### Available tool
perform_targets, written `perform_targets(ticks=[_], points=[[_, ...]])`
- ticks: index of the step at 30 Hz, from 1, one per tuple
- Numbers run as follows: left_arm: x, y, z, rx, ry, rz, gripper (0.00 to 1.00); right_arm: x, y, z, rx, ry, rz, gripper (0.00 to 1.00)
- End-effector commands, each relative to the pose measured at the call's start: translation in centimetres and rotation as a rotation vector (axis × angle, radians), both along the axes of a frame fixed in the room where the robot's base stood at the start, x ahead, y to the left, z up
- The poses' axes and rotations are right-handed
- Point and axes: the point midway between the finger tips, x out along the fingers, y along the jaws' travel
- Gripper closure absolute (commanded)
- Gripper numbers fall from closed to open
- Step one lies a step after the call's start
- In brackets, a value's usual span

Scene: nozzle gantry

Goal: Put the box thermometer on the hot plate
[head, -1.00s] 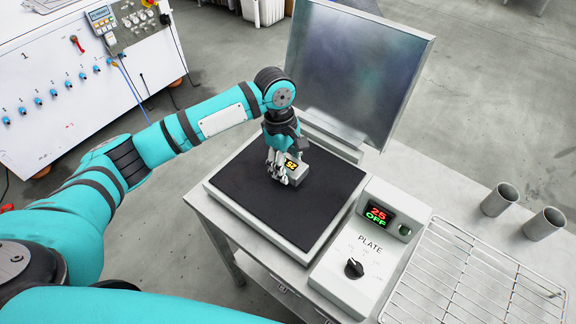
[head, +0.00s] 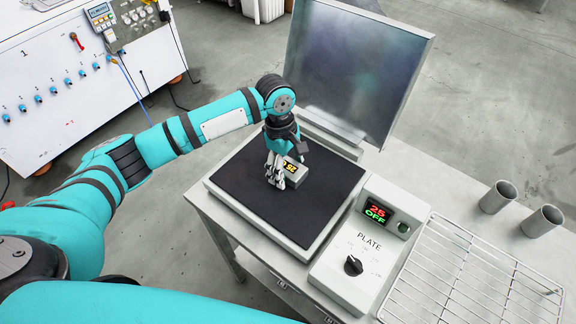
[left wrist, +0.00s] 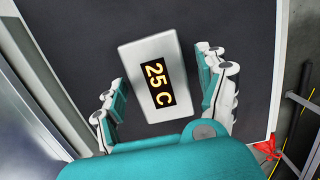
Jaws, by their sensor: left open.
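The box thermometer (left wrist: 145,70) is a small light-grey box with a yellow "25 C" readout. It rests on the black top of the hot plate (head: 240,205) and also shows in the head view (head: 297,170), partly hidden by my left gripper. My left gripper (left wrist: 163,85) is open, its fingers on either side of the box's near end, with gaps visible between pads and box. In the head view the left gripper (head: 276,180) is low over the plate. My right gripper is not in view.
The plate's control box (head: 340,265) reads "25 OFF" and has a black knob. An upright metal panel (head: 355,65) stands behind the plate. A wire rack (head: 460,280) and two metal cylinders (head: 498,197) are at the right. A white cabinet (head: 70,85) stands at the left.

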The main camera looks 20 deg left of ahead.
Motion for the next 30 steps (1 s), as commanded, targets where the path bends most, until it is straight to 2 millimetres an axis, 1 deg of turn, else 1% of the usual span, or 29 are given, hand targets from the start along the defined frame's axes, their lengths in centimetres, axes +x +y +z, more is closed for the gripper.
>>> perform_targets(ticks=[2,5,12,15,18,21,24,30], points=[[0.1,0.1,0.5,-0.001,-0.003,0.000,0.26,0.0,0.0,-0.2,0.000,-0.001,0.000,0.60],[0.2,0.2,1.9,-0.002,-0.004,0.000,0.26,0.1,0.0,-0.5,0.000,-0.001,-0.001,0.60],[0.5,0.9,7.0,-0.002,-0.006,0.000,0.26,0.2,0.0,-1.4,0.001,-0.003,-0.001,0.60],[0.6,1.2,9.0,-0.003,-0.004,0.000,0.26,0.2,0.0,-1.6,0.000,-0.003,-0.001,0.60],[0.6,1.4,10.5,-0.002,-0.004,0.000,0.26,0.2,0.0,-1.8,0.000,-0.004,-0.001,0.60],[0.7,1.6,11.4,-0.002,-0.002,0.000,0.26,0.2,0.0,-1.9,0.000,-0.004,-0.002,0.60],[0.6,1.6,11.9,0.000,0.000,0.000,0.26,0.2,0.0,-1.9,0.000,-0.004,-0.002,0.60],[0.6,1.7,12.0,0.000,0.000,0.000,0.26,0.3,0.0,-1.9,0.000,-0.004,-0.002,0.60]])
